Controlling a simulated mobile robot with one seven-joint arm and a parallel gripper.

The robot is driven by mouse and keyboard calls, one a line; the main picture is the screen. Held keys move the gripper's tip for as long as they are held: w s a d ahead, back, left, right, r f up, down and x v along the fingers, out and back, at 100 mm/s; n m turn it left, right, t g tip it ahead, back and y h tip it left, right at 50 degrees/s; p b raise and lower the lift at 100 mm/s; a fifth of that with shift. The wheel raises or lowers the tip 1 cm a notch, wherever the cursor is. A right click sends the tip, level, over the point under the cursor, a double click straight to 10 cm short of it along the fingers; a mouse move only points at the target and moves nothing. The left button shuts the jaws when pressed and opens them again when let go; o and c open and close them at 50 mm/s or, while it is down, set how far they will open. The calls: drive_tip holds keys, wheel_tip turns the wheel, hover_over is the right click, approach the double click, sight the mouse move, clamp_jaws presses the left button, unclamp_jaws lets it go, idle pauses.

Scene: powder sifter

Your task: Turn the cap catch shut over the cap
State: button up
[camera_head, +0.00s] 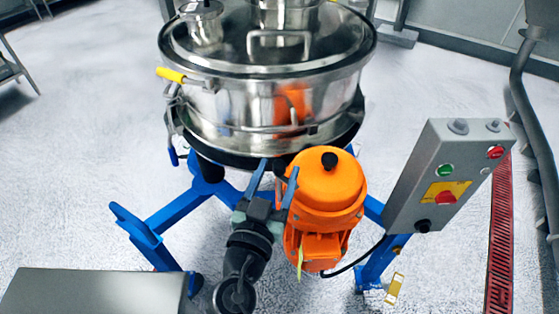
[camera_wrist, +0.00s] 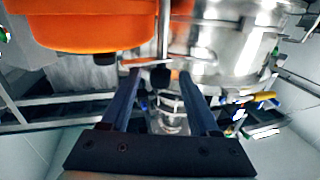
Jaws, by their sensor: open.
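My gripper (camera_head: 278,180) is open, its two blue fingers pointing up at the front of the steel sifter drum (camera_head: 235,105), just left of the orange motor (camera_head: 325,190). In the wrist view the fingers (camera_wrist: 160,80) are spread. A thin steel rod (camera_wrist: 164,30) and a horizontal bar (camera_wrist: 170,62) show near and beyond their tips; I cannot tell whether they touch. On the lid (camera_head: 275,60) at the back left stands a small steel capped port (camera_head: 204,28). I cannot make out for sure which part is the cap catch or how it is turned.
A yellow-handled lever (camera_head: 172,75) sticks out at the drum's left, with a blue-tipped clamp (camera_head: 173,155) below. A blue frame (camera_head: 180,210) carries the machine. A grey control box (camera_head: 440,175) stands at the right.

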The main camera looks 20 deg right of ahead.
drive_tip(key=shift+x, duration=1.05)
clamp_jaws()
